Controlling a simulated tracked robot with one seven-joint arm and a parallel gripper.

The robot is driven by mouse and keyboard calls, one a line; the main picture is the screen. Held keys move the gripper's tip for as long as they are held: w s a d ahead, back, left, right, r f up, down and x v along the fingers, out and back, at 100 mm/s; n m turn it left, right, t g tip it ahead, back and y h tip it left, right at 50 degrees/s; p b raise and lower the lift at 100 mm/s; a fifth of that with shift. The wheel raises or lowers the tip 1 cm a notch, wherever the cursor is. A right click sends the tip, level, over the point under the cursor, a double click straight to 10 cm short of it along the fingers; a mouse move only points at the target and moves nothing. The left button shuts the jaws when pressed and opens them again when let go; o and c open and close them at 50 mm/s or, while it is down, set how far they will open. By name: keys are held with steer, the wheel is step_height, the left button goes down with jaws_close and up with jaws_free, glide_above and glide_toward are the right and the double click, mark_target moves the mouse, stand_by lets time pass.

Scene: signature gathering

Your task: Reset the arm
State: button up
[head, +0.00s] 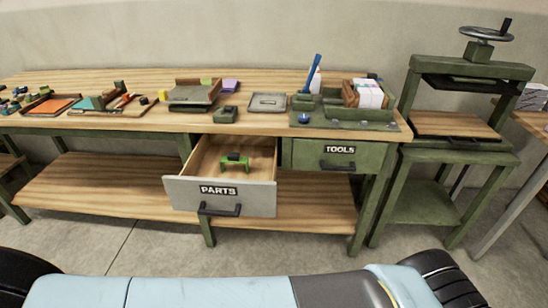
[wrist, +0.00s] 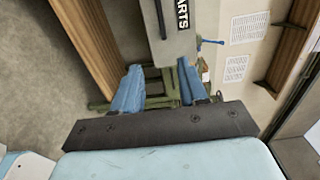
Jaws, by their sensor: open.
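My gripper (wrist: 158,70) shows in the wrist view with its two blue fingers spread apart and nothing between them. It is not visible in the head view. The grey PARTS drawer (head: 240,199) is pulled out from under the workbench, and a small green object (head: 234,160) lies inside it. In the wrist view the PARTS drawer front (wrist: 172,30) appears turned sideways beyond the fingertips, apart from them. The green TOOLS drawer (head: 309,155) to its right is shut.
The wooden workbench (head: 130,77) carries trays, small parts and a green organizer (head: 340,119). A green press (head: 472,68) stands on a stand at the right. The lower shelf (head: 100,185) looks empty. Concrete floor (head: 150,245) lies clear before the bench.

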steer(key=w+d+r+m+g+h, duration=0.4)
steer(key=w+d+r+m+g, duration=0.3)
steer(key=w+d+r+m, duration=0.45)
steer(key=w+d+r+m+g+h, duration=0.3)
steer(key=w+d+r+m+g, duration=0.55)
steer(key=r+m, duration=0.6)
steer(key=s+d+r+m+t+y, duration=0.1)
steer(key=s+d+r+m+y, duration=0.2)
steer(key=d+r+m, duration=0.5)
steer(key=s+d+r+m+t+y, duration=0.2)
steer(key=s+d+r+m+y, duration=0.2)
steer(key=d+r+m, duration=0.4)
steer(key=shift+s+d+r+m+y, duration=0.3)
steer(key=shift+d+m+y, duration=0.5)
steer(key=shift+d+m, duration=3.6)
steer(key=shift+a+r+m, duration=0.1)
steer(key=shift+a+m, duration=1)
